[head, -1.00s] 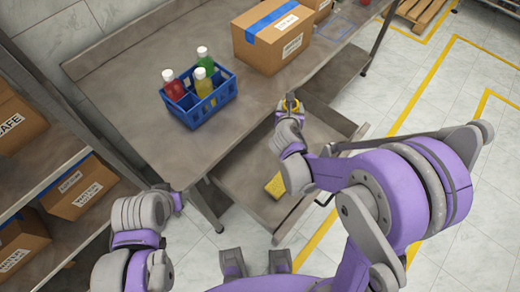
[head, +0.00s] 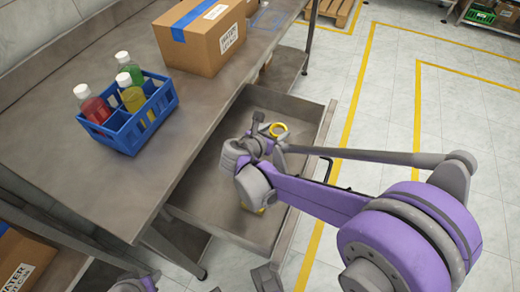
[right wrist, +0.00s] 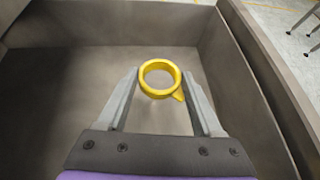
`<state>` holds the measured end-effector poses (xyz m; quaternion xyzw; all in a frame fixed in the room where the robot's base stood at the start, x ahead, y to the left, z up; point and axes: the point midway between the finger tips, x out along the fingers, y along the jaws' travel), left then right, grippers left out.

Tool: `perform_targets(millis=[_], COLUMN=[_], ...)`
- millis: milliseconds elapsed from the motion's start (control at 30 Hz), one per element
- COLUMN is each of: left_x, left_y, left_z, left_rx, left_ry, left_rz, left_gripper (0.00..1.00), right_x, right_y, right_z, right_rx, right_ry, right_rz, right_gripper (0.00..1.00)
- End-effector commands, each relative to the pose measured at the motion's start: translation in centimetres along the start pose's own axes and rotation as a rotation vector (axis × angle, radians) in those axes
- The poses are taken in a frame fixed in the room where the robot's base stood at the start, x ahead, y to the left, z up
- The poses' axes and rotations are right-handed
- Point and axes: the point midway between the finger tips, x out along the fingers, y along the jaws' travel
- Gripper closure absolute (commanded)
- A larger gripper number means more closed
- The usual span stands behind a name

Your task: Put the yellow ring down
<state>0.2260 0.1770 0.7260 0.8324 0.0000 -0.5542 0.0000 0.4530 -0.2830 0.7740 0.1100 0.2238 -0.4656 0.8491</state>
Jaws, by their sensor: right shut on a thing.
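The yellow ring (head: 278,130) is held by my right gripper (head: 268,134) over the open grey drawer (head: 322,150) under the workbench. In the right wrist view the ring (right wrist: 147,88) sits between the two fingertips, its opening showing the drawer floor (right wrist: 85,85) beneath. A small tab sticks out at its lower right. The ring appears above the floor, not resting on it; the exact height is hard to tell.
A blue crate (head: 132,143) with several bottles and a cardboard box (head: 203,42) stand on the workbench (head: 60,110). The drawer floor below the ring looks bare.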

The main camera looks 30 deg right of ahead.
Motion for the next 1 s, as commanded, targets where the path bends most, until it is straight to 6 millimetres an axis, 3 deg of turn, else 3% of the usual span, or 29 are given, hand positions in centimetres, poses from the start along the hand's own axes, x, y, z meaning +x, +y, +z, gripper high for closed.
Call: perform_targets(millis=[33, 500, 833, 867, 1000], left_x=[0.6, 2.5, 2.6, 2.6, 2.5], left_y=[0.0, 0.0, 0.0, 0.0, 0.0], left_z=[0.2, 0.8, 0.8, 0.8, 0.8], left_rx=[0.000, 0.000, 0.000, 0.000, 0.000], left_ry=[-0.002, -0.009, -0.009, -0.009, -0.009], left_rz=[0.000, 0.000, 0.000, 0.000, 0.000], left_gripper=[0.55, 0.55, 0.55, 0.55, 0.55], right_x=[0.6, 3.0, 3.1, 3.1, 3.0], right_y=[0.1, 0.2, 0.2, 0.2, 0.2], right_z=[-1.0, -5.4, -5.6, -5.6, -5.5], right_rx=[-0.001, -0.002, -0.002, -0.002, -0.001], right_ry=[0.000, 0.000, 0.000, 0.000, 0.000], right_rz=[0.000, 0.002, 0.002, 0.002, 0.002], right_gripper=[0.84, 0.84, 0.84, 0.31, 0.06])
